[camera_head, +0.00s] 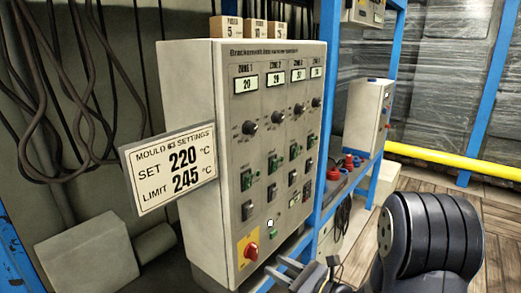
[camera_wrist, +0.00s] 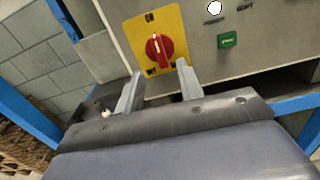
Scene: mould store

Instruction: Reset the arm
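My gripper (camera_head: 292,270) is at the lower front of a beige control cabinet (camera_head: 215,200), near its bottom edge. In the wrist view my gripper (camera_wrist: 160,92) has its two grey fingers apart with nothing between them. Beyond the fingertips is a red rotary switch (camera_wrist: 159,47) on a yellow plate (camera_wrist: 129,27); the fingers look apart from it. The switch also shows in the head view (camera_head: 251,251). My dark arm (camera_head: 430,240) fills the lower right of the head view.
A sign (camera_head: 172,168) reading set 220, limit 245 stands out left of the cabinet. Small numbered boxes (camera_head: 255,29) sit on top. A green button (camera_wrist: 229,40) is right of the switch. Blue rack posts (camera_head: 328,100) stand right of the cabinet. Cables hang at left.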

